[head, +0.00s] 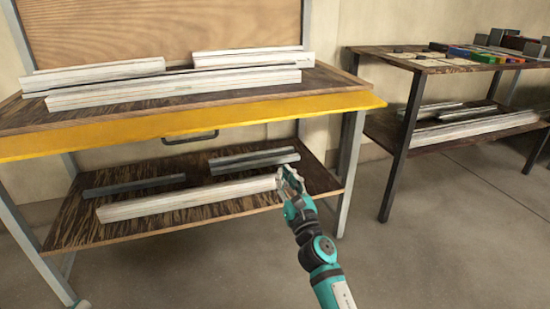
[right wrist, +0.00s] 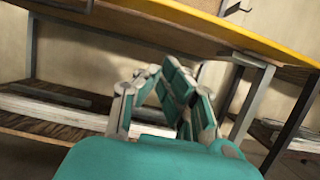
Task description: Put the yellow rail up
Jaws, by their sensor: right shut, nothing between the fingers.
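The yellow rail (head: 190,124) runs along the whole front edge of the workbench in the head view. It also crosses the top right of the right wrist view (right wrist: 270,45). A dark handle (head: 190,138) shows just below it. My right gripper (head: 288,176) is shut and empty, below the rail and in front of the lower shelf's right part, apart from the rail. Its fingers also show in the right wrist view (right wrist: 160,72). A small teal and grey piece at the bottom left of the head view may be my left gripper; its jaws cannot be made out.
Several pale profiles lie on the bench top, including a long front one (head: 175,90). The lower shelf (head: 235,200) holds a long pale profile (head: 190,198) and dark ones. A second table (head: 400,62) stands right. The floor between is clear.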

